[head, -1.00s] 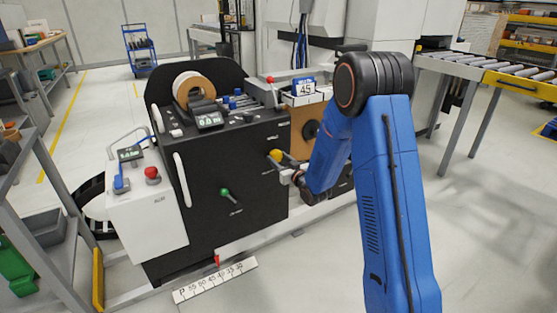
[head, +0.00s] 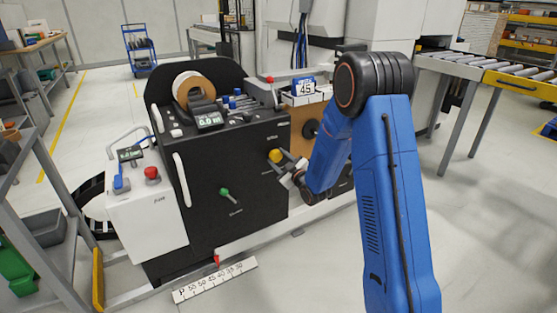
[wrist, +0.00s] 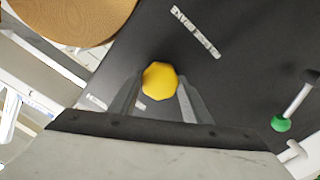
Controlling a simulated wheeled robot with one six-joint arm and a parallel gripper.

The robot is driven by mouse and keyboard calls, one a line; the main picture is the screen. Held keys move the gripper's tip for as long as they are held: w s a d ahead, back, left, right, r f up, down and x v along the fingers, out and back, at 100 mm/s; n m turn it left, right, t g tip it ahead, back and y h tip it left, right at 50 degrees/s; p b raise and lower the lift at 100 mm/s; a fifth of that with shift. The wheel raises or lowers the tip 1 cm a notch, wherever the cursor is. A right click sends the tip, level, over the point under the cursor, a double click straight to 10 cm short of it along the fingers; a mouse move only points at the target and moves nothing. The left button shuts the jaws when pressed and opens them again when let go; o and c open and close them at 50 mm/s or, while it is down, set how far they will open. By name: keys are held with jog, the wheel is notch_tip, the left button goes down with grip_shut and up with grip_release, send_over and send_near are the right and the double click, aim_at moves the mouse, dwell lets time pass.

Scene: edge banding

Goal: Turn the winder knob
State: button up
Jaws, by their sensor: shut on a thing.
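The yellow knob (head: 275,156), the one my gripper is at, sits on the front of the black machine near its right edge. It shows as a yellow faceted round knob (wrist: 160,80) in the wrist view. My gripper (head: 282,161) is shut on it, with one grey finger on each side; the fingers (wrist: 159,90) also show in the wrist view. The label beside the knob is too small to read.
A green-knobbed lever (head: 225,192) sticks out of the black machine (head: 250,200) lower left of the yellow knob. A white box with a red button (head: 152,173) stands at its left. A brown round disc (wrist: 75,15) is near the gripper. Floor at right is clear.

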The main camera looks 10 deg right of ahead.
jog(key=shift+n, duration=0.4)
jog(key=o, duration=1)
jog(key=shift+o, duration=0.2)
